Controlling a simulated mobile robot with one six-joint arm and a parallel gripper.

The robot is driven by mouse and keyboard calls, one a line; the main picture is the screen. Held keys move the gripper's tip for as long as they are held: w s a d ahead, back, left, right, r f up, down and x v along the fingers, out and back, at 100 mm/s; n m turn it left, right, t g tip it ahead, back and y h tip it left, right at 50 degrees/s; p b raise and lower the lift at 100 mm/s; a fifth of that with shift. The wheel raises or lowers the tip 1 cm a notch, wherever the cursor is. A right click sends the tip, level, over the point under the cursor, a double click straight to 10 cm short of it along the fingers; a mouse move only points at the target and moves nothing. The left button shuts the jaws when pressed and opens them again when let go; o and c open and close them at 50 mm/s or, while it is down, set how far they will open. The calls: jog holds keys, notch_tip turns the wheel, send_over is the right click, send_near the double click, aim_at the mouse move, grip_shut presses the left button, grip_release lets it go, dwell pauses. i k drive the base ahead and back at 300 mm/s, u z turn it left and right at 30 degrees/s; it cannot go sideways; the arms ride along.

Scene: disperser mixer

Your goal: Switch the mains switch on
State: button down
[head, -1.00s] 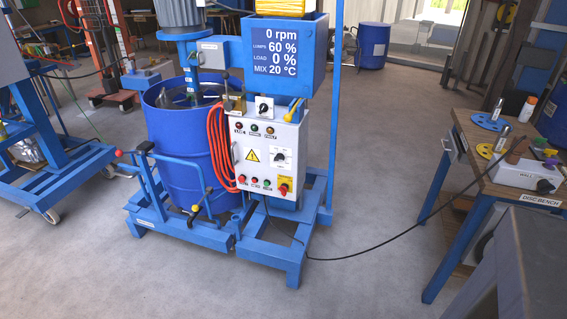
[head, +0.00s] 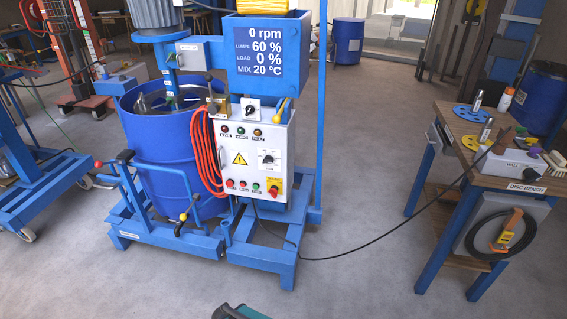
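The blue disperser mixer stands left of centre in the head view, with a light grey control panel (head: 253,157) on its front. A red rotary switch on a yellow plate (head: 274,187), which looks like the mains switch, sits at the panel's lower right. It is too small for me to read its position. The display (head: 265,53) reads 0 rpm, lumps 60 %, load 0 %, mix 20 °C.
A blue drum (head: 165,160) stands under the mixer head. A red hose (head: 205,155) hangs beside the panel. A black cable (head: 380,238) crosses the floor to the wooden bench (head: 510,184) at right. Blue frame feet project forward. A teal and dark part (head: 240,311) shows at the bottom edge.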

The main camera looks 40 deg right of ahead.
aim_at(273, 193)
jog(key=z, duration=0.85)
jog(key=k, duration=1.05)
jog(key=i, duration=0.95)
jog(key=z, duration=0.05)
